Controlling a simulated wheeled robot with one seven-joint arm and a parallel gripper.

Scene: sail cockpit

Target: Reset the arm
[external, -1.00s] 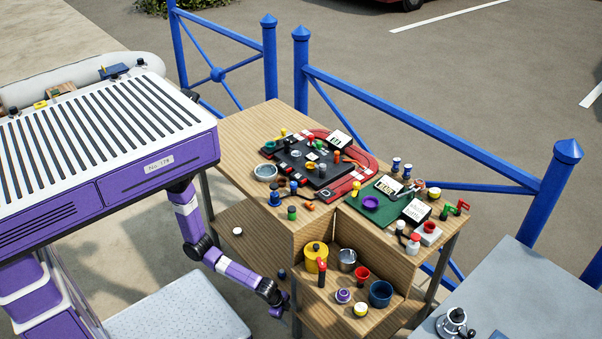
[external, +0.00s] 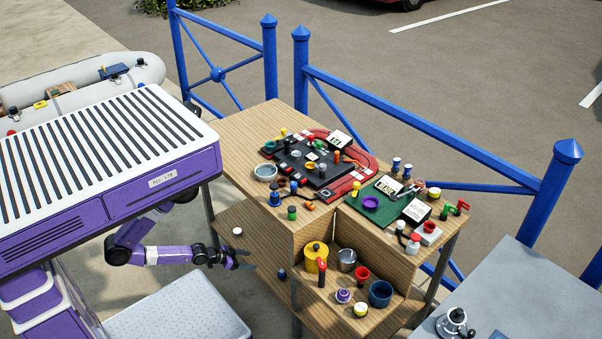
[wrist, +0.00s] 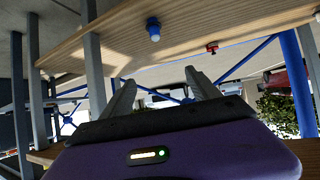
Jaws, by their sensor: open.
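My purple arm is folded beneath my body in the external view, with my gripper (external: 243,260) pointing right beside the wooden workbench (external: 236,130). The jaws are open and nothing shows between them. In the wrist view my two grey fingers (wrist: 157,95) stand apart and frame empty space. A wooden board (wrist: 200,35) of the bench crosses the upper part of that view, with a blue-and-white item (wrist: 153,28) and a small red item (wrist: 212,47) on it.
The bench top holds a black board (external: 300,160), a green mat (external: 375,208) and many small parts. A lower step holds a yellow pot (external: 315,257) and a blue cup (external: 380,293). Blue railings (external: 420,115) stand behind. A grey surface (external: 520,290) is at the lower right.

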